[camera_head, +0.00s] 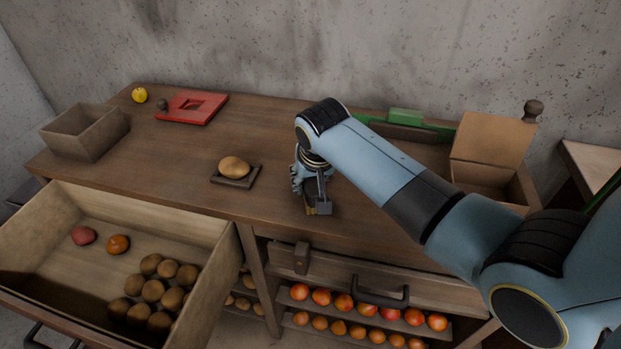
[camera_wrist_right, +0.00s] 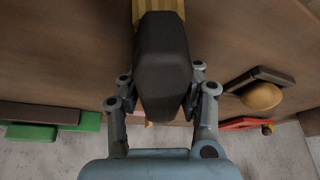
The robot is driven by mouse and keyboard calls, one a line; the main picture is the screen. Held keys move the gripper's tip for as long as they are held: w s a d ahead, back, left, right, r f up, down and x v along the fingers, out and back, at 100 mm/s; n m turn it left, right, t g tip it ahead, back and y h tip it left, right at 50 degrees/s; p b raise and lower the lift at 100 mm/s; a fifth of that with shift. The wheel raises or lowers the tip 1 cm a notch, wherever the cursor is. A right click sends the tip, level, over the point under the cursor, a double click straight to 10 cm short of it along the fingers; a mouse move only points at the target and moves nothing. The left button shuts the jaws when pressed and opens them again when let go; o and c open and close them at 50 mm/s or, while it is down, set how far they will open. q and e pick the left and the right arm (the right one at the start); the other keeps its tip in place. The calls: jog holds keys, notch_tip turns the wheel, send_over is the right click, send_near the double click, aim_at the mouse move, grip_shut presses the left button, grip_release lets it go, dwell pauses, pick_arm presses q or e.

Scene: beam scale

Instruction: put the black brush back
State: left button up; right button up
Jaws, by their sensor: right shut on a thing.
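My right gripper (camera_head: 312,190) is over the front part of the wooden table, right of the potato. In the right wrist view its fingers (camera_wrist_right: 162,105) are shut on the sides of the black brush (camera_wrist_right: 162,65). A pale wooden part (camera_wrist_right: 158,10) shows beyond the black part. In the head view only a little of the brush shows below the gripper; my arm hides the rest. I cannot tell whether the brush touches the tabletop. My left gripper is not in view.
A potato (camera_head: 234,167) sits on a small dark tray (camera_head: 222,180). A red scale part (camera_head: 207,113), yellow fruit (camera_head: 139,95) and an empty wooden box (camera_head: 86,146) stand left. An open drawer (camera_head: 45,257) holds potatoes. An open-lidded box (camera_head: 490,140) is right.

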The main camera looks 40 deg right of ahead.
jog(key=o, duration=1.1)
jog(key=shift+r, duration=0.1)
jog(key=shift+s+r, duration=0.1)
jog(key=shift+r, duration=0.2)
jog(key=p+v, duration=0.1)
jog(key=v, duration=1)
jog(key=shift+s+a+r, duration=0.1)
jog(key=shift+r, duration=0.1)
jog(key=shift+f, duration=0.1)
